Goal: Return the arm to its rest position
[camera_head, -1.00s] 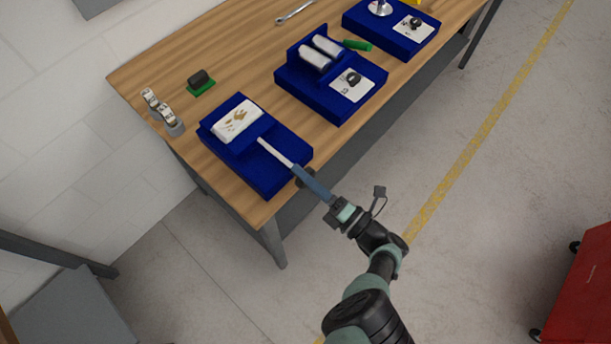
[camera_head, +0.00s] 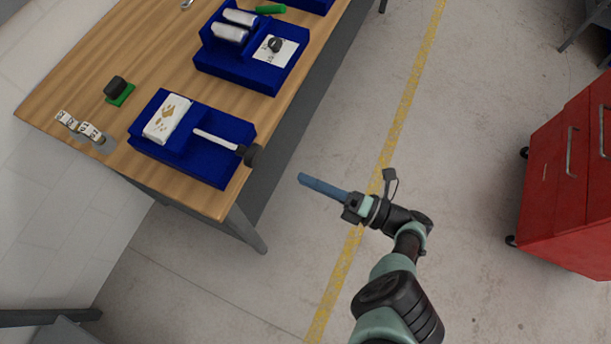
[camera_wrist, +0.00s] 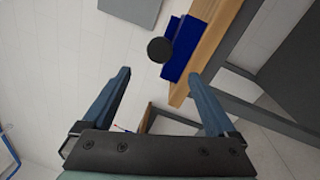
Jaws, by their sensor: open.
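My gripper (camera_head: 303,180) is out over the bare floor, to the right of the workbench and clear of its edge. In the wrist view my gripper (camera_wrist: 160,78) shows two blue fingers spread wide, with nothing between them. A tool with a white shaft and a round black end (camera_head: 252,155) lies on the near blue foam tray (camera_head: 213,172), its black end toward the bench edge. In the wrist view the black round end (camera_wrist: 159,50) shows beyond the fingers, apart from them. A white block with brown marks (camera_head: 168,118) lies on the same tray.
The wooden bench (camera_head: 75,85) holds another blue tray (camera_head: 235,70) with white rolls, a green pad with a dark block (camera_head: 117,91), and small metal weights (camera_head: 80,127). A red cabinet (camera_head: 560,185) stands at right. Floor between bench and cabinet is open.

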